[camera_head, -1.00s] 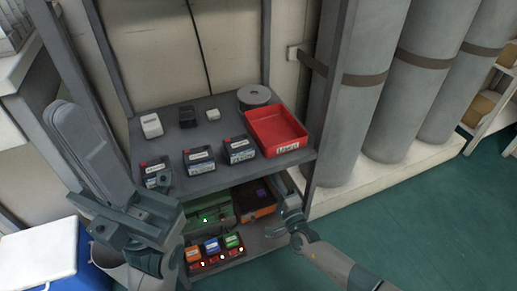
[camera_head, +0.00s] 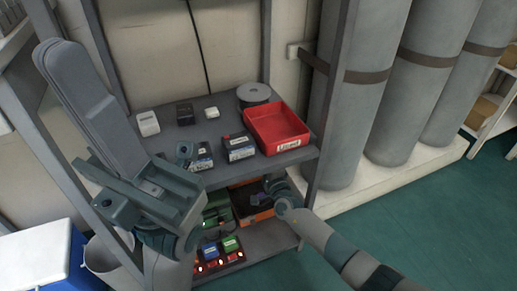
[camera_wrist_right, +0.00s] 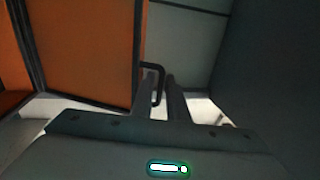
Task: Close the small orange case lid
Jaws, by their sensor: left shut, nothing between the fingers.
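The small orange case (camera_head: 258,216) sits on the lower shelf, its dark inside partly visible from above. My right gripper (camera_head: 272,188) is over its right part and hides some of it. In the right wrist view a broad orange panel with dark edges (camera_wrist_right: 85,45), seemingly the lid, fills the left. A dark loop handle (camera_wrist_right: 152,66) sits at the panel's edge, at the tips of my right gripper (camera_wrist_right: 161,82). The fingers are close together; whether they hold the handle is unclear.
The upper shelf (camera_head: 225,175) hangs over the case and hides its rear. It carries a red tray (camera_head: 276,128), a grey reel (camera_head: 254,94) and small bins. A green case (camera_head: 216,214) stands left of the orange one. A shelf post (camera_head: 318,150) is close on the right.

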